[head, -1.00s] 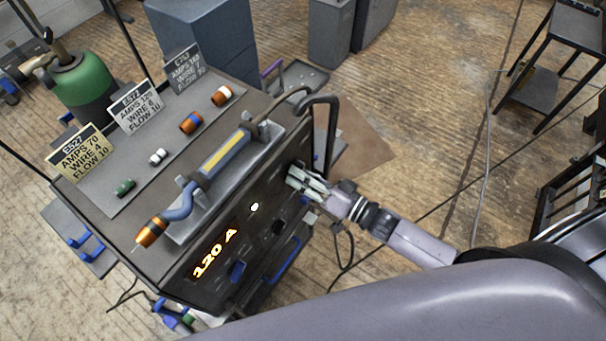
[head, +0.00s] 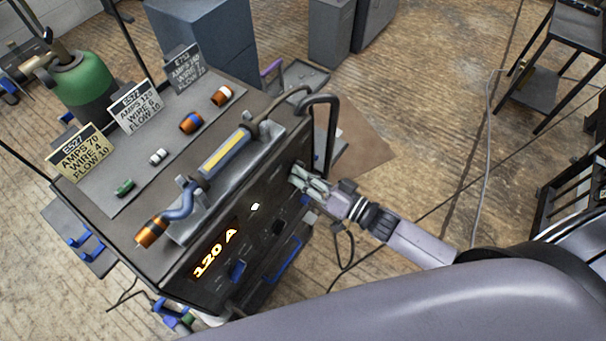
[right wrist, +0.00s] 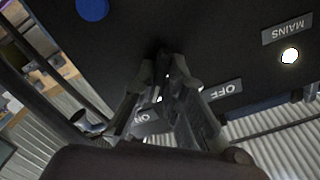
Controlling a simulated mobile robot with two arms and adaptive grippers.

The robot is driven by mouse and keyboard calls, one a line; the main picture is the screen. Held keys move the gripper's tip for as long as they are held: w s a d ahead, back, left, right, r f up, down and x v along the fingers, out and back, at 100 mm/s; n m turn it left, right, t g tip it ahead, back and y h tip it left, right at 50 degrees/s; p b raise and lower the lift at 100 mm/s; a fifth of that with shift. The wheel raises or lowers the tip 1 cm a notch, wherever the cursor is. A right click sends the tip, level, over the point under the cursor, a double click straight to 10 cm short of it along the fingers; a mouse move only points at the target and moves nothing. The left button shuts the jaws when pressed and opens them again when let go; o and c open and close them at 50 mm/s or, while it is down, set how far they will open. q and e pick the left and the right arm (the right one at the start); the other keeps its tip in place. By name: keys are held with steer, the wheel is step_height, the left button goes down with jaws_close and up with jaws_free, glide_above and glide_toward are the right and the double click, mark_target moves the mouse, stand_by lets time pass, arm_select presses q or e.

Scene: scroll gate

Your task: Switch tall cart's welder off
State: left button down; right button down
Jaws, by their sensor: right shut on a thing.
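The dark welder (head: 280,190) stands on the cart, and its orange display (head: 215,253) reads 120 A. A small white lamp (head: 255,206) is lit on its front; in the right wrist view the lit lamp (right wrist: 290,55) is beside a MAINS label. My right gripper (head: 303,180) is at the front panel near its right end, with its fingers shut on a small part, apparently the switch, which they mostly hide. In the right wrist view, the fingers (right wrist: 172,75) lie between the OFF label (right wrist: 226,90) and the ON label (right wrist: 143,117). My left gripper is out of view.
A welding torch (head: 225,158) lies in holders along the top edge. Settings cards (head: 136,107) and several small coloured torch parts (head: 191,123) are on top. A black post (head: 331,130) rises close to my right gripper. A green cylinder (head: 82,82) stands behind.

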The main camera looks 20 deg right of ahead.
steer(key=shift+w+d+n+b, duration=0.1)
steer(key=shift+n+b, duration=0.3)
steer(key=shift+n, duration=7.3)
steer(key=c, duration=1.7)
jaws_free()
steer(key=shift+o, duration=0.2)
steer(key=v, duration=1.2)
